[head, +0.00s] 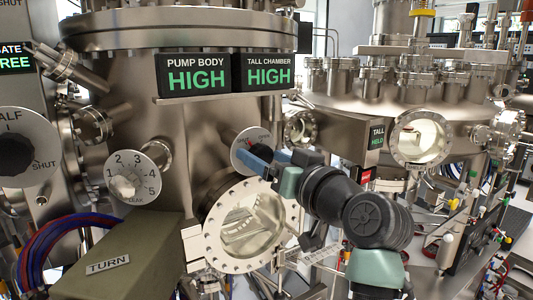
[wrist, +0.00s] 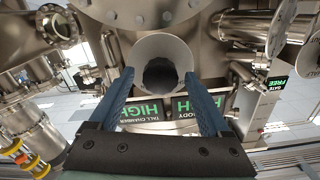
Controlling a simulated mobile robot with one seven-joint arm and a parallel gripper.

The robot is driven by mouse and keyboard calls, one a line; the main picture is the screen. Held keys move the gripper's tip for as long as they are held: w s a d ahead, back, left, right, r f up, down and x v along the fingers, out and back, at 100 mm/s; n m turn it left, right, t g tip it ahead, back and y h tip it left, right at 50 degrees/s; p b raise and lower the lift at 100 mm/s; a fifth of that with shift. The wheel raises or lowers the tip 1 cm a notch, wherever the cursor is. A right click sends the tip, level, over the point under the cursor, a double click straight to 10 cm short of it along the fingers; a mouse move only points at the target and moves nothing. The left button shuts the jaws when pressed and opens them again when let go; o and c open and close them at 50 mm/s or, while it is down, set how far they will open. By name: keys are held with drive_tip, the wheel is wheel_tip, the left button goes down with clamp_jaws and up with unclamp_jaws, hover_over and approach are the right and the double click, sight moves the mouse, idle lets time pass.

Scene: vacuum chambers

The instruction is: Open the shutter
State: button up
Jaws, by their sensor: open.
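My gripper (head: 262,158) is at a round grey dial plate (head: 248,141) on the front of the chamber, above the round window. Its two blue fingers are open. In the wrist view, which is upside down, the dial plate (wrist: 151,48) has a dark round knob (wrist: 160,74) at its middle. The fingertips (wrist: 158,76) stand on either side of this knob, and I cannot tell whether they touch it. The dial's small red marking is too small to read, and my gripper hides its lower right part. No label reading "shutter" is legible.
A numbered dial (head: 132,178) and a HALF/SHUT dial (head: 22,148) are to the left. The signs PUMP BODY HIGH (head: 195,76) and TALL CHAMBER HIGH (head: 268,73) hang above.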

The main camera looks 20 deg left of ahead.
clamp_jaws()
idle(0.4)
drive_tip(key=shift+m, duration=0.3)
drive_tip(key=m+p, duration=0.1)
drive_tip(key=m, duration=0.1)
drive_tip(key=shift+r+m+p, duration=0.15)
drive_tip(key=shift+m+p, duration=0.15)
drive_tip(key=shift+p, duration=0.1)
drive_tip(key=m+p, duration=0.2)
drive_tip(key=m, duration=0.1)
drive_tip(key=shift+m, duration=0.3)
drive_tip(key=m+p, duration=0.3)
drive_tip(key=m, duration=0.2)
drive_tip(key=shift+p, duration=0.3)
drive_tip(key=shift+f+m, duration=0.2)
drive_tip(key=shift+m, duration=0.2)
